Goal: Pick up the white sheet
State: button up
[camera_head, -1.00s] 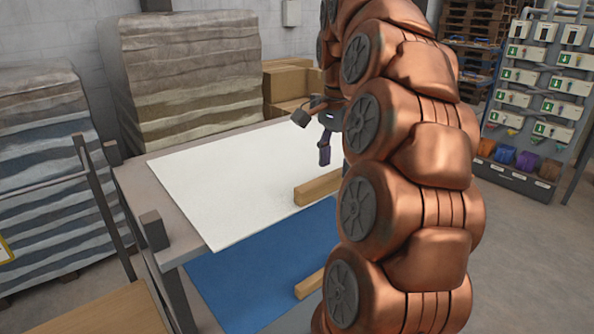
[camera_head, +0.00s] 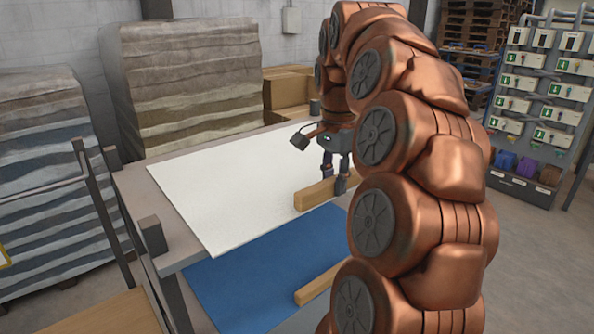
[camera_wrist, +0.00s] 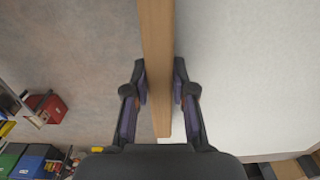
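The white sheet (camera_head: 220,180) lies flat on the table, its near-left part reaching past the table edge. A wooden bar (camera_head: 312,196) sits along its right edge; the bar also shows upright in the wrist view (camera_wrist: 155,35), with the sheet (camera_wrist: 250,70) to its right. My gripper (camera_head: 335,182) is over the bar's far end, fingers pointing down. In the wrist view my gripper (camera_wrist: 160,82) has one finger on each side of the bar, spread apart. I cannot tell whether the fingers touch it.
A blue sheet (camera_head: 255,265) with its own wooden bar (camera_head: 316,286) lies nearer. A dark post (camera_head: 152,235) stands at the table's (camera_head: 150,200) left corner. Tall stacks (camera_head: 185,80) stand behind. Floor (camera_wrist: 75,55) is open beyond the bar.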

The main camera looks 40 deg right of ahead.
grip_shut()
jog(key=shift+r, duration=0.1)
dwell(0.5)
